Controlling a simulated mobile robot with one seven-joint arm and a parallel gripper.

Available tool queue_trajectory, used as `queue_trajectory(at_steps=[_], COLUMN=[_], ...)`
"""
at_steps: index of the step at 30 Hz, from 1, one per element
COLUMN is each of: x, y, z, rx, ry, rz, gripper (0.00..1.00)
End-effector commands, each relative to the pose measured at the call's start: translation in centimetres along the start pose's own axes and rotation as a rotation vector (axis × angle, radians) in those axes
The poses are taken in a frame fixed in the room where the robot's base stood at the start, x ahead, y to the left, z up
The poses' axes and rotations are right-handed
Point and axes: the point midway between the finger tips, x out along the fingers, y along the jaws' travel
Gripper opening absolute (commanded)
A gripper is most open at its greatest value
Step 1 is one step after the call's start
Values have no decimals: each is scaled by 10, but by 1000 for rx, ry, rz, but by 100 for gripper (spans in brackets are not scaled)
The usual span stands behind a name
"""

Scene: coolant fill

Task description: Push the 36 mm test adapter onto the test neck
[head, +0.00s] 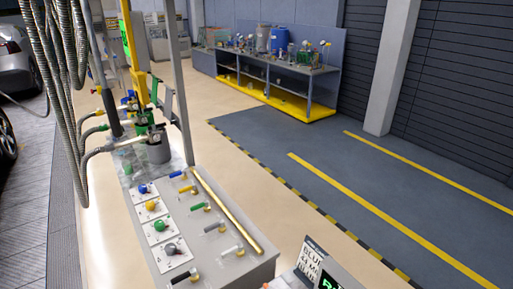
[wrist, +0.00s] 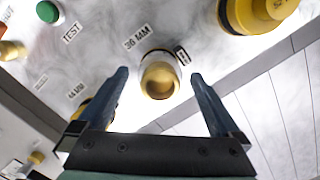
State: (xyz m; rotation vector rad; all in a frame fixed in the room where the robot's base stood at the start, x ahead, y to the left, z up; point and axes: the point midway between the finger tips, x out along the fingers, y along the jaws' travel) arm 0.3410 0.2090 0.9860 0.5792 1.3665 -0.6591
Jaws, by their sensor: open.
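In the wrist view, a short round brass-coloured piece (wrist: 159,82) with a pale upper rim stands beside a label (wrist: 137,38) reading "36 MM"; it looks like the 36 mm adapter. My gripper (wrist: 160,75) is open. Its two dark blue fingers lie on either side of this piece in the picture, with a gap at each side. I cannot tell the depth between fingertips and piece. A "TEST" label (wrist: 71,33) is on the same grey surface, further left. I cannot surely pick out the test neck. I cannot make out my gripper in the head view.
A green cap (wrist: 47,11) and a large yellow round part (wrist: 255,14) are at the wrist view's top. Another yellow part is partly hidden by the left finger. The head view shows a panel (head: 220,262) with knobs and levers, hanging hoses (head: 68,60) and open floor right.

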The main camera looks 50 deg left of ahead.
Motion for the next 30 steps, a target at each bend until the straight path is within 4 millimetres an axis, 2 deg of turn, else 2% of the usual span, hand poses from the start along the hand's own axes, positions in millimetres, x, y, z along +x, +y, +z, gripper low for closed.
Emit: queue_trajectory(at_steps=[5, 8, 21, 25, 30], x=[-6, -17, -101, -119, -129], y=[0, 1, 1, 1, 0], z=[0, 0, 0, 0, 0], rx=[0, 0, 0, 0, -1], ry=[0, 0, 0, 0, 0], rz=[1, 3, 5, 3, 1], gripper=[100, 100, 100, 100, 100])
